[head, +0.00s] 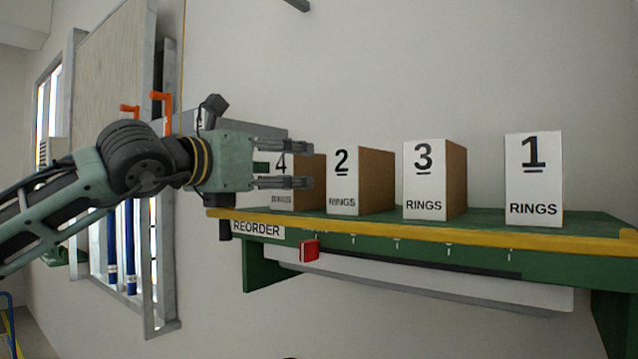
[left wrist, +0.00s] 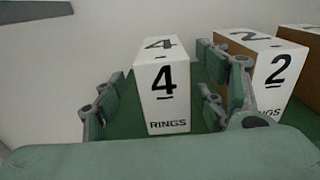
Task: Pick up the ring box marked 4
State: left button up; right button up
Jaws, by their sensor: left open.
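The ring box marked 4 (head: 283,196) stands upright at the left end of the green shelf, partly hidden behind my left gripper in the head view. It is white in front with a brown side, and in the left wrist view the box (left wrist: 163,95) shows its front and top, both marked 4. My left gripper (head: 308,165) is open in front of the box. In the left wrist view its fingers (left wrist: 165,100) lie to the left and right of the box, with visible gaps. I cannot tell whether they reach past its front face. My right gripper is not in view.
Box 2 (head: 343,190) stands close to the right of box 4, with the right finger near it. Boxes 3 (head: 422,180) and 1 (head: 533,180) stand farther right. The shelf has a yellow front edge (head: 430,229), a REORDER label (head: 257,229) and a red tag (head: 309,250).

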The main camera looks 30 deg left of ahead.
aim_at(306, 167)
pick_arm(q)
jog(key=shift+w+r, duration=0.2)
jog(key=shift+w, duration=0.2)
jog(key=p, duration=0.1)
jog(key=w+p, duration=0.1)
jog(key=shift+w+d+r+p, duration=0.15)
jog(key=shift+w+d+p, duration=0.05)
jog(key=shift+w+p, duration=0.1)
jog(key=w, duration=0.1)
jog(key=w+p, duration=0.1)
jog(key=shift+w+d+f, duration=0.15)
jog(key=shift+w+f, duration=0.05)
jog(key=shift+w, duration=0.2)
jog(key=shift+w+d+f+p, duration=0.15)
jog(key=shift+w+p, duration=0.25)
jog(key=shift+w, duration=0.3)
jog(key=shift+s, duration=0.2)
jog(key=shift+c, duration=0.3)
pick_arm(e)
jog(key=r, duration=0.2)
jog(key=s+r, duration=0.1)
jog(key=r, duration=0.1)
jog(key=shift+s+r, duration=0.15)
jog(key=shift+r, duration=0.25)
pick_arm(q)
jog(key=shift+w, duration=0.1)
jog(key=c, duration=1.3)
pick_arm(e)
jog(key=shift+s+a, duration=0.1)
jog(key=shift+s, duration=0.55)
